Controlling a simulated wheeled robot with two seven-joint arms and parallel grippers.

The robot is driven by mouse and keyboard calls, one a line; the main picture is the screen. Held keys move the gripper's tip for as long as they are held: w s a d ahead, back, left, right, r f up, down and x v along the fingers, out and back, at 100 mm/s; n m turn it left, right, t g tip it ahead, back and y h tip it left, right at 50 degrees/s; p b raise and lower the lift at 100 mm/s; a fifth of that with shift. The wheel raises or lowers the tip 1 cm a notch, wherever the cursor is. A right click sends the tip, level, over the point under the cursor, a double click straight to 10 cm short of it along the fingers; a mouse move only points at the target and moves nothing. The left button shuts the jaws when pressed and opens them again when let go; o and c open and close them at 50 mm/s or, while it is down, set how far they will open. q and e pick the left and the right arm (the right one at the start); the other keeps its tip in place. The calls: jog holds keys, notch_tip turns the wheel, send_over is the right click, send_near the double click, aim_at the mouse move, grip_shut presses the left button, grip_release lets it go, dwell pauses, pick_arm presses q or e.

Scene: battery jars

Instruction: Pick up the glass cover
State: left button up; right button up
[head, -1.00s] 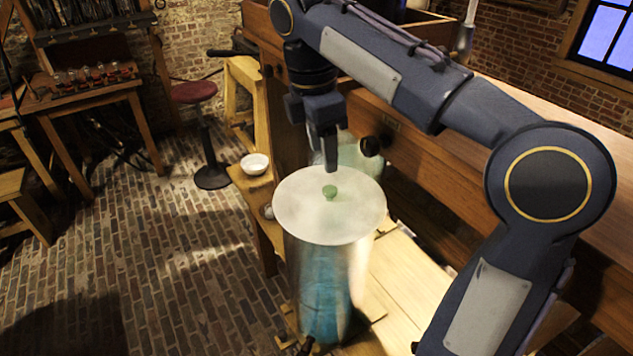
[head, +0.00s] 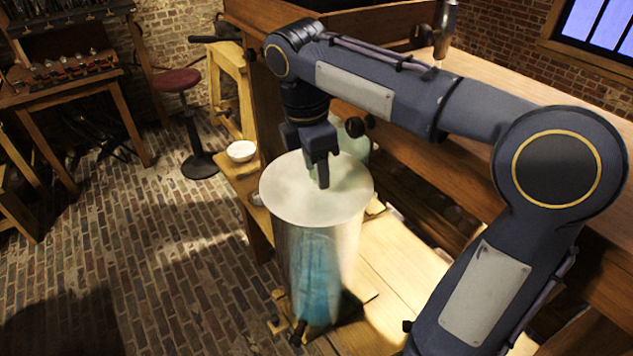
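The glass cover (head: 288,193) is a round, pale, frosted disc. It lies flat on top of a tall clear glass jar (head: 318,270) with blue contents. My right gripper (head: 320,182) points down at the middle of the cover, with its fingertips low over it where the small green knob is. The fingers hide most or all of the knob. I cannot tell whether they are apart or closed on it. My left gripper is not in view.
The jar stands on a low wooden bench (head: 395,270) beside a large wooden cabinet. Another pale glass jar (head: 352,145) is just behind the cover. A white bowl (head: 241,151) sits on the bench's far end. A red stool (head: 176,80) stands on the brick floor.

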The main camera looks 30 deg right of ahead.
grip_shut()
jog(key=shift+r, duration=0.15)
jog(key=shift+r, duration=0.6)
notch_tip(320, 180, up, 2)
jog(key=shift+r, duration=0.1)
jog(key=s+d+r+b, duration=0.1)
jog(key=s+r, duration=0.1)
jog(key=s, duration=1.6)
jog(key=shift+d+r, duration=0.2)
jog(key=shift+r, duration=0.2)
